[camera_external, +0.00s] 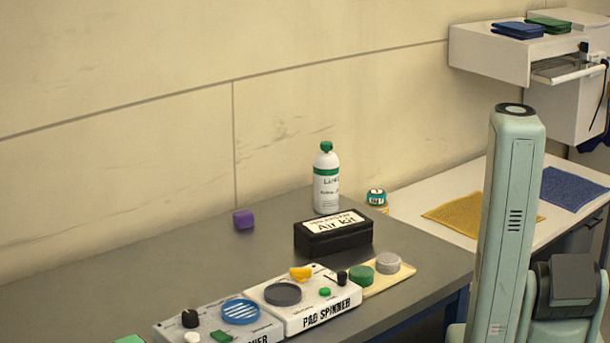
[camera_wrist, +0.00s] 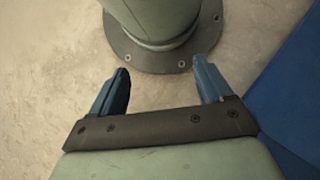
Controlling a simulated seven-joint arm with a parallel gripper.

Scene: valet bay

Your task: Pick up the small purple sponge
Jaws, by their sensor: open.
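The small purple sponge (camera_external: 243,219) sits on the dark grey bench top (camera_external: 190,258) near the wall, left of the black box. It does not show in the wrist view. My gripper (camera_wrist: 160,82) is open and empty in the wrist view, with its two blue fingers apart. It points toward the floor and my own base, away from the sponge. In the external view my arm stands at the right, and my gripper is not visible there.
A black "Air kit" box (camera_external: 333,234) and a white bottle with a green cap (camera_external: 326,180) stand right of the sponge. In front are a pad spinner unit (camera_external: 303,299), a second white unit (camera_external: 220,325) and a tray with round pads (camera_external: 392,277). The bench left of the sponge is clear.

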